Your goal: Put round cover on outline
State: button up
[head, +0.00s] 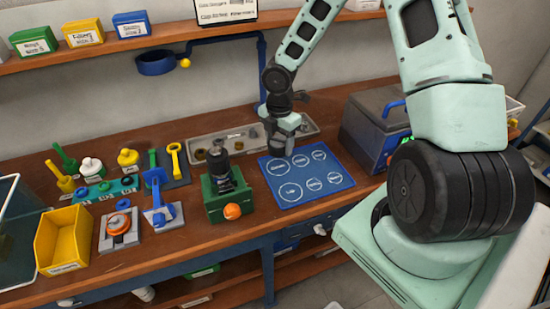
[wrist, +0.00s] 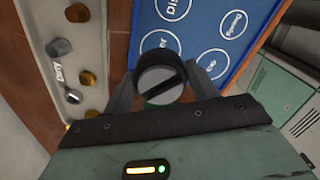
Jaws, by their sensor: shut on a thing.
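My gripper (head: 280,148) is above the upper left part of the blue mat (head: 304,201), which carries several labelled white outlines. In the wrist view my gripper (wrist: 162,92) is shut on a round grey cover (wrist: 153,78) with a dark bar across its face. The blue mat also shows in the wrist view (wrist: 207,28). One white outline there (wrist: 160,37) lies just beyond the cover and is partly hidden by it; only the end of its label reads, "er". I cannot tell the exact height of the cover above the mat.
A grey parts tray (head: 232,137), labelled "Dirty" in the wrist view (wrist: 65,60), lies behind the mat. A green fixture (head: 226,203) with an orange knob stands left of the mat. A grey machine (head: 366,135) stands to the right. Tools and a yellow bin (head: 64,240) fill the left.

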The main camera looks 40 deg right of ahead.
aim_at(279, 167)
jog(key=shift+f, duration=3.4)
jog(key=shift+f, duration=0.15)
jog(key=o, duration=0.7)
